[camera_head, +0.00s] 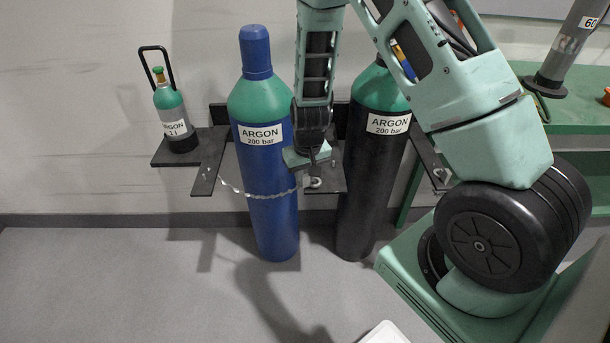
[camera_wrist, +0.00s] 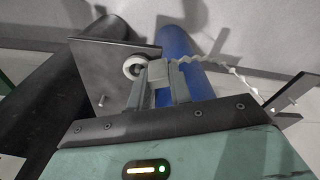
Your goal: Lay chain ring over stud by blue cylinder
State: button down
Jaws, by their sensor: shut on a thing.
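The blue cylinder (camera_head: 270,205) stands upright with a green shoulder and an ARGON label. The chain (camera_head: 245,194) sags across its front from the left bracket; it also shows in the wrist view (camera_wrist: 228,67). My gripper (camera_head: 310,168) points down at the right of the cylinder. In the wrist view its fingers (camera_wrist: 163,88) are shut on a pale end piece of the chain. The pale ring (camera_wrist: 135,67) shows beside the fingers, at the edge of a dark plate (camera_wrist: 92,64). A small metal stud (camera_wrist: 101,101) stands on this plate, apart from the ring.
A dark cylinder (camera_head: 367,195) stands close at the right. A small argon bottle (camera_head: 172,118) stands on a shelf at the left. The left bracket (camera_head: 207,178) juts out beside the blue cylinder. A green bench (camera_head: 575,115) is at the right; the floor in front is mostly open.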

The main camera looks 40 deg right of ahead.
jog(key=shift+f+b, duration=0.45)
jog(key=shift+f, duration=0.2)
jog(key=c, duration=1.2)
grip_release()
jog(key=shift+d, duration=0.2)
jog(key=shift+r, duration=0.1)
notch_tip(320, 180, up, 17)
jog(key=s+a+p, duration=0.1)
jog(key=s+p, duration=0.1)
jog(key=p, duration=0.1)
jog(key=s+a+r+n+y+p, duration=0.1)
jog(key=s+a+r+n+p, duration=0.1)
jog(key=s+a+r, duration=0.45)
jog(key=s+a+r+n+y+p, duration=0.1)
jog(key=s+a+r+n+p, duration=0.25)
jog(key=a, duration=0.55)
jog(key=s+a+r+n+p, duration=0.1)
jog(key=s+r, duration=0.1)
jog(key=s, duration=0.2)
jog(key=s+a+r+n+g, duration=0.1)
jog(key=s+a+r+n, duration=0.1)
jog(key=s, duration=0.2)
jog(key=s+a+r+n+h+p, duration=0.1)
jog(key=s+a+r, duration=0.1)
jog(key=s, duration=0.3)
jog(key=shift+a+r+n+p, duration=0.25)
jog(key=shift+r+p, duration=0.05)
jog(key=shift+r, duration=0.3)
